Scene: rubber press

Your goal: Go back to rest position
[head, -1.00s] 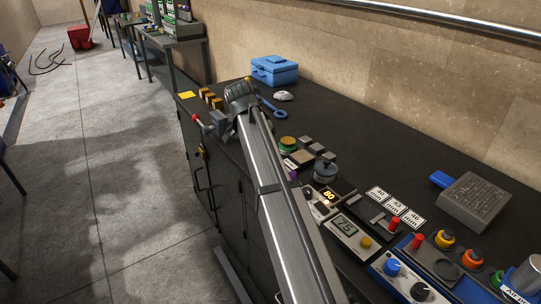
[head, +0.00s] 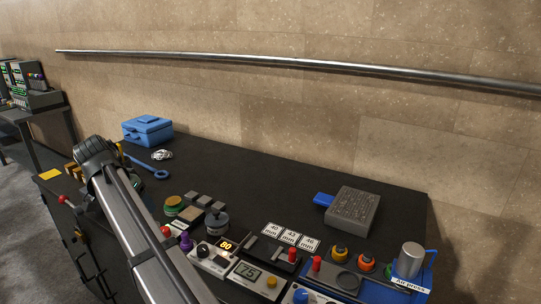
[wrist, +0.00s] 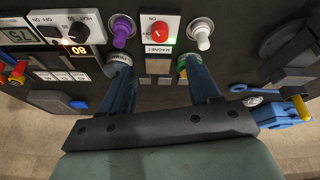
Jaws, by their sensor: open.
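My gripper (wrist: 155,66) is open in the wrist view, its two dark blue fingers apart with nothing held between them. The fingers hang over the black bench. The left finger overlaps a grey round part (wrist: 118,62) and the right overlaps a green-topped round part (wrist: 182,66); I cannot tell whether they touch. Small plates (wrist: 158,68) show in the gap. Beyond them stands the magnet panel (wrist: 159,30) with a red button. In the head view my arm crosses the lower left, and its fingers are not visible there.
On the bench (head: 270,195) lie a blue toolbox (head: 147,130), a blue wrench (head: 150,169) and a grey engraved block (head: 353,210) with a blue handle. Control panels (head: 246,272) and an air press (head: 411,262) line the front edge. The bench's back middle is clear.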

